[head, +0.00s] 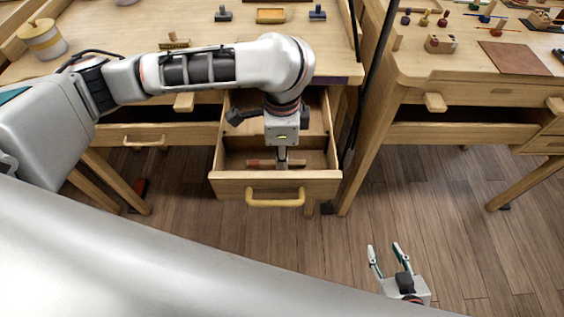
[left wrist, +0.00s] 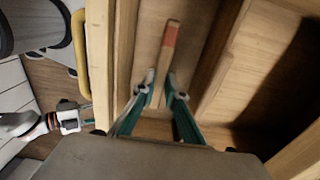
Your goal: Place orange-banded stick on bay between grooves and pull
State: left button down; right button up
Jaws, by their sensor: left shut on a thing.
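The orange-banded stick (head: 262,163) lies across the open drawer (head: 228,187), in the front compartment. In the left wrist view its wooden shaft and orange-red band (left wrist: 171,37) extend beyond my left fingertips. My left gripper (head: 282,163) points down into the drawer and is shut on the stick; its two fingers (left wrist: 160,82) sit on either side of the shaft. The stick's near end is partly hidden by the gripper. I cannot tell whether the stick touches the drawer floor. My right gripper (head: 384,247) is open and empty, low over the floor.
The drawer has a curved handle (head: 275,203) on its front and a cross divider inside. The wooden workbench (head: 130,45) above holds small stamps and a round container (head: 43,40). A second bench (head: 470,62) stands at right. The wooden floor (head: 440,210) between is clear.

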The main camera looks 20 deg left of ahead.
pick_arm(q)
notch_tip(320, 180, down, 2)
jog(key=shift+f, duration=0.1)
jog(key=c, duration=2)
grip_release()
jog(key=shift+c, duration=0.2)
jog(key=shift+r, duration=0.25)
notch_tip(320, 180, up, 12)
jog(key=p, duration=0.3)
